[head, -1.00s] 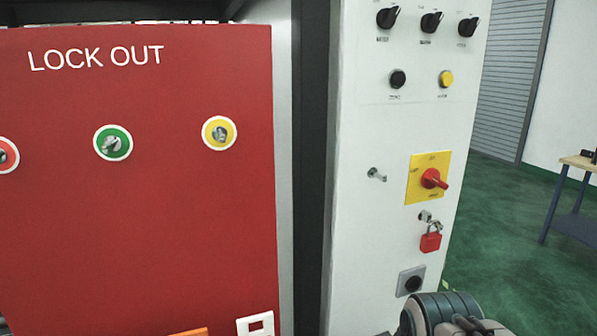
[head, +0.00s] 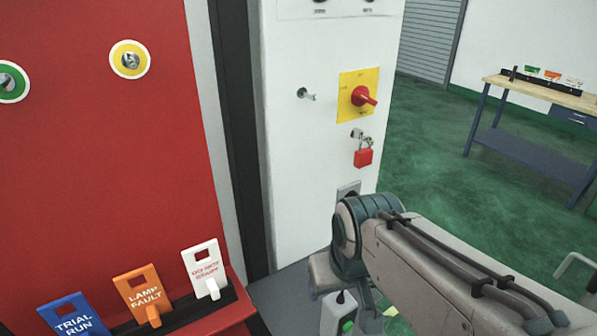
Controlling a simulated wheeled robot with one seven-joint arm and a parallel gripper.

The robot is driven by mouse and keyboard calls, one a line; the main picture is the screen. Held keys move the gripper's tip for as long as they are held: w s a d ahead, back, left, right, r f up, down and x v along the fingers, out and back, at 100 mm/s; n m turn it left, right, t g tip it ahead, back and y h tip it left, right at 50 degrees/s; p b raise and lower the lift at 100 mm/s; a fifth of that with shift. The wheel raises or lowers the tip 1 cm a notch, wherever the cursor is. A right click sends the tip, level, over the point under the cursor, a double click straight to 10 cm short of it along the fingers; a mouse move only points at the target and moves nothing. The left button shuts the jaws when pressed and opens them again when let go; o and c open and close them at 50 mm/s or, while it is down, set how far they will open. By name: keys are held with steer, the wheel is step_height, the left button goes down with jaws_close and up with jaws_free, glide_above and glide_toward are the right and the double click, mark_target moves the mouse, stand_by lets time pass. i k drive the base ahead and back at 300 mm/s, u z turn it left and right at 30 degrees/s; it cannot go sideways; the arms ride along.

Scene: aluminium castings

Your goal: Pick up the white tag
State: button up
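The white tag (head: 203,259) has red lettering that seems to read "DO NOT START" and a square hole near its top. It stands at the right end of a dark rack at the foot of the red lock-out board (head: 130,170), with a small white clip at its lower front. My arm comes in from the lower right and bends in front of the white cabinet.
An orange "LAMP FAULT" tag (head: 139,287) and a blue "TRIAL RUN" tag (head: 70,318) stand left of the white one. The white cabinet (head: 290,150) carries a red rotary switch (head: 364,96) and a red padlock (head: 363,157). A workbench (head: 540,92) stands far right beyond open green floor.

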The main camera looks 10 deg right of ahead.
mark_target(207, 275)
steer(key=k, duration=0.5)
steer(key=z, duration=1.55)
steer(key=k, duration=0.9)
steer(key=u, duration=1.65)
steer(key=i, duration=0.5)
steer(key=z, duration=0.05)
